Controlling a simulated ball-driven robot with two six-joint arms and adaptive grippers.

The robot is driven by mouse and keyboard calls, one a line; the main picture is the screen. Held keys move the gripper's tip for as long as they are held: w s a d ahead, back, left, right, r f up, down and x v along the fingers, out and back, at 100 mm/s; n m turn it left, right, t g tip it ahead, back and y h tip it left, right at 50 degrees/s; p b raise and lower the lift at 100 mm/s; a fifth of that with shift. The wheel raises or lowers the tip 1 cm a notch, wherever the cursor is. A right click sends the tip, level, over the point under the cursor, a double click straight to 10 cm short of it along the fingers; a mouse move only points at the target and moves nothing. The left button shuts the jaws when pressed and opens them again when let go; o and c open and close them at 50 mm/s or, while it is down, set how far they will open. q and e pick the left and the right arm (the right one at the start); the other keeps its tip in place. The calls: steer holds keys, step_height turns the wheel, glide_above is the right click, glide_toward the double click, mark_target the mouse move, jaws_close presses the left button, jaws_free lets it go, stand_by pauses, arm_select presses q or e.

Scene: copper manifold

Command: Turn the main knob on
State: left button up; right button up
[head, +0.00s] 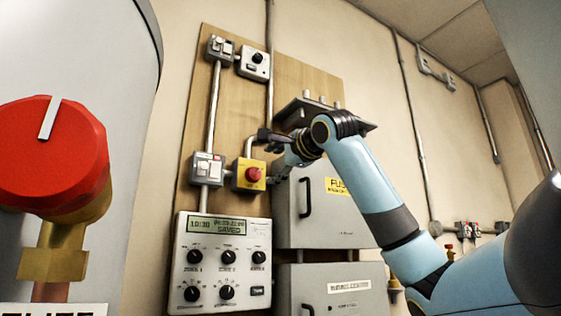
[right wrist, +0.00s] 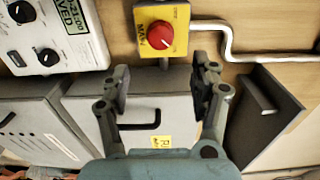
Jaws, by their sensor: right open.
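A red round knob (head: 254,174) sits on a yellow box (head: 241,183) on the wooden wall board in the head view. The same red knob (right wrist: 160,35) shows in the right wrist view on its yellow box (right wrist: 175,14), which has dark lettering. My right gripper (head: 268,138) is above and slightly right of the knob in the head view. In the right wrist view my right gripper (right wrist: 165,76) is open and empty, with its two fingers apart and the knob beyond the gap between them. My left gripper is not in view.
A grey cabinet (head: 289,225) with a dark handle stands below the gripper. A control panel (head: 182,245) with several dials is below left of the yellow box. A switch box (head: 208,160) adjoins it. A large red valve knob (head: 50,150) is close at left.

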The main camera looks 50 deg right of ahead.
steer(key=shift+v, duration=1.45)
steer(key=shift+w, duration=0.1)
